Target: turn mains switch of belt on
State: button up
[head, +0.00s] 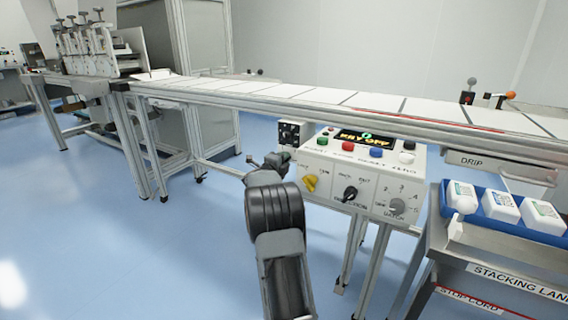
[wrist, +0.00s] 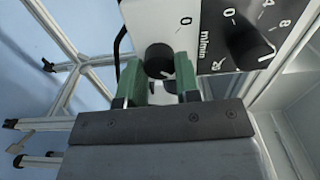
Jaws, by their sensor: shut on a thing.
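My gripper (wrist: 158,74) is shut on a small black rotary knob (wrist: 159,56), with one green finger on each side of it. The knob sits on a pale panel (wrist: 150,18) with a printed "0" near it. The knob's lettering is otherwise out of view, and its lower part is partly hidden by the fingers. In the head view my gripper (head: 274,160) is at the small black-faced box (head: 290,132) left of the white control box; the gripped knob is hidden there.
A larger black dial (wrist: 247,40) marked m/min is close to the right finger. A blue tray (head: 480,232) with white bottles stands at right.

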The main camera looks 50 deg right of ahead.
jog(key=shift+m, duration=0.3)
jog(key=o, duration=0.9)
jog(key=p+v, duration=0.3)
jog(key=v, duration=1.1)
jog(key=shift+p, duration=0.3)
